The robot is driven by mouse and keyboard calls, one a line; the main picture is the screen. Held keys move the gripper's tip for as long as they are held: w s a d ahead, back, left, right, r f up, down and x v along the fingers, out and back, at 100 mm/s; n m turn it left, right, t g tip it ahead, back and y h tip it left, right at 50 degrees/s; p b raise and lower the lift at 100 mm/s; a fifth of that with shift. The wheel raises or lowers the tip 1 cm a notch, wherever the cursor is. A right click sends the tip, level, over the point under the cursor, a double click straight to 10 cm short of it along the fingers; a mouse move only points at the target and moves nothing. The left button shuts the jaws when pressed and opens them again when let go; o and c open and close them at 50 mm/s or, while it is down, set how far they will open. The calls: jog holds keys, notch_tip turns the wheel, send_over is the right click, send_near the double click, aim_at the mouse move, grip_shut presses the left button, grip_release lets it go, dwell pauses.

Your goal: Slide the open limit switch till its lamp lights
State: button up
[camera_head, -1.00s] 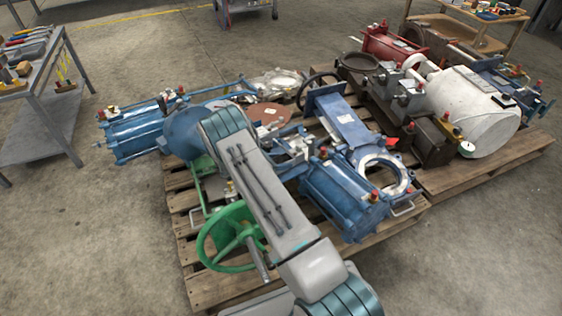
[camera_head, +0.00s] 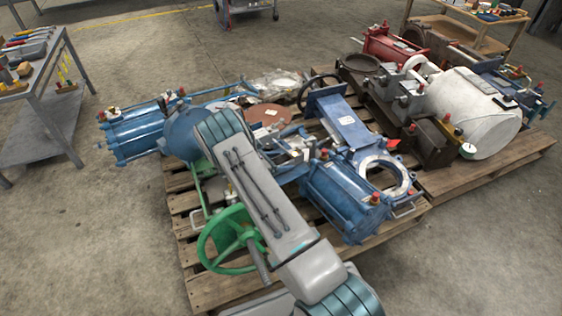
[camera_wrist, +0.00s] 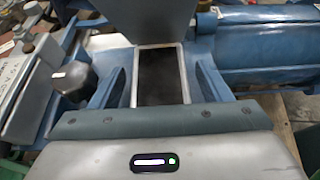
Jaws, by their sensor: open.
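Blue valve actuators lie on a wooden pallet (camera_head: 375,235) in the head view. One has a blue cylinder (camera_head: 345,200) beside a pale ring flange (camera_head: 384,176), with small red-topped fittings on it. I cannot tell which fitting is the open limit switch, nor whether its lamp is lit. My gripper's fingers show in neither view.
A second pallet (camera_head: 470,182) at right bears a large white cylinder (camera_head: 470,105) and red and dark machinery. A grey workbench (camera_head: 45,100) with tools stands at left. A wooden table (camera_head: 480,45) stands at the back right. Concrete floor (camera_head: 80,235) is clear at the lower left.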

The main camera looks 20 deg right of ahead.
jog(key=p+v, duration=0.4)
jog(key=v, duration=0.9)
jog(key=shift+a, duration=0.25)
jog(key=shift+r, duration=0.2)
